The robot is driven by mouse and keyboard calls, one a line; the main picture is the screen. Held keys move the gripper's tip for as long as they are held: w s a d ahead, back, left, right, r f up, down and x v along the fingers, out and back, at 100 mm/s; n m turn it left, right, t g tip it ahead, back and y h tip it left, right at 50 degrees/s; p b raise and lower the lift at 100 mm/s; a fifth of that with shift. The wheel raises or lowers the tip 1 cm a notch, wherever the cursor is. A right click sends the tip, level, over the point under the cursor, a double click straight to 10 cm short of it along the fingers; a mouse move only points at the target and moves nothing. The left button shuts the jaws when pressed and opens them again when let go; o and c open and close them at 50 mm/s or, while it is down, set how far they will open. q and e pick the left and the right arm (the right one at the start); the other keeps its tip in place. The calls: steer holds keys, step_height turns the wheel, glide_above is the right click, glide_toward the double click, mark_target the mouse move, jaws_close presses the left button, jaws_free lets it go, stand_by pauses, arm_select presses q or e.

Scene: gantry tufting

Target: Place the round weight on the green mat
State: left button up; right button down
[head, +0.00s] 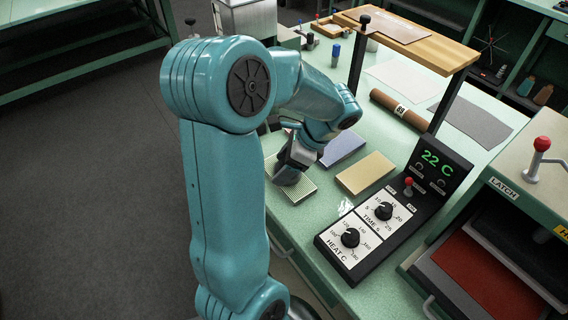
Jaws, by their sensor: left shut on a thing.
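My left gripper (292,163) reaches down over the worktop and is shut on a grey, rounded thing, which looks like the round weight (286,176). The gripper's jaws hide part of it. Just below it lies a pale green ribbed mat (303,192), partly covered by the gripper and the weight. I cannot tell whether the weight touches the mat. My right gripper is not in view.
A blue-grey pad (343,150) and a tan pad (366,173) lie to the right of the green mat. A control box (385,222) with dials stands further right. A brown roll (401,110) and a raised wooden shelf (420,45) are behind.

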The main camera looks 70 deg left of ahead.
arm_select(q)
steer(key=shift+s, duration=0.1)
steer(key=o, duration=1.5)
steer(key=shift+f, duration=0.1)
steer(key=p+v, duration=0.1)
steer(key=v, duration=1.1)
